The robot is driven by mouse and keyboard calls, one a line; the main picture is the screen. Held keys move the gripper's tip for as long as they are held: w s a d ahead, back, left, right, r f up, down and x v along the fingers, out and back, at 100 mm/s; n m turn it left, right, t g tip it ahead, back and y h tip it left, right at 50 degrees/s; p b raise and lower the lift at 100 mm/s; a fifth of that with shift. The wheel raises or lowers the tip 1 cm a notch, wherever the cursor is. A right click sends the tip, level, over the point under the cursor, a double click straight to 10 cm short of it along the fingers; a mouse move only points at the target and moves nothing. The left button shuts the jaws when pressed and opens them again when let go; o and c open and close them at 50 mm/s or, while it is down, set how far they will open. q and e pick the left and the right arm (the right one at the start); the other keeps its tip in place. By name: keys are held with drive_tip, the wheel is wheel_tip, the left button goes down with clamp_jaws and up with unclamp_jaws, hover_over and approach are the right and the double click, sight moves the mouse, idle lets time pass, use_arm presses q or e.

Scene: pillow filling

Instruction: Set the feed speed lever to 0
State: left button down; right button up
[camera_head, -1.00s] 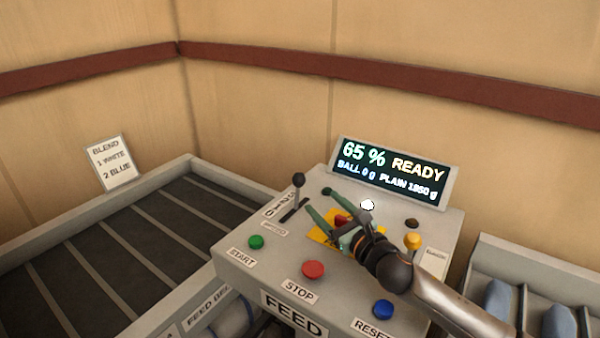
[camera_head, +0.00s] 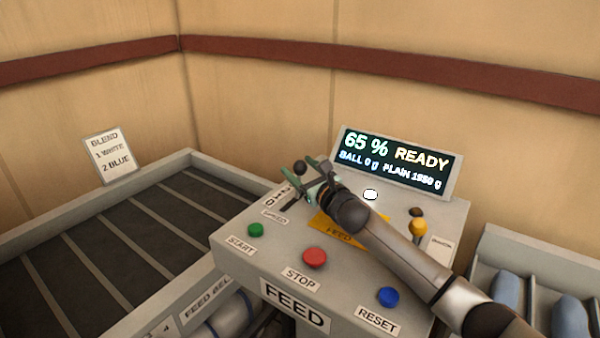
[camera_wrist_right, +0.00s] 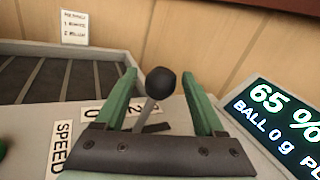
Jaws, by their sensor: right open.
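The speed lever has a black ball knob (camera_head: 299,168) on a metal stem, at the back left of the feed panel. In the right wrist view the knob (camera_wrist_right: 160,81) and its tilted stem stand between my two green fingers. My right gripper (camera_head: 307,173) is open around the lever, and I see gaps between knob and fingers. The lever's slot and number labels (camera_wrist_right: 90,112) are partly hidden by the gripper, so its setting is hard to read. The SPEED label (camera_head: 274,217) lies beside it. My left gripper is not in view.
The panel carries a green START button (camera_head: 255,230), a red STOP button (camera_head: 315,257), a blue RESET button (camera_head: 388,296) and a yellow knob (camera_head: 418,227). A display (camera_head: 396,162) reads 65 % READY. A slatted conveyor (camera_head: 110,240) lies left; a BLEND card (camera_head: 109,156) stands behind it.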

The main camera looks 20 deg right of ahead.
drive_tip(key=shift+w, duration=0.1)
drive_tip(key=shift+c, duration=0.2)
clamp_jaws()
idle(0.4)
idle(0.9)
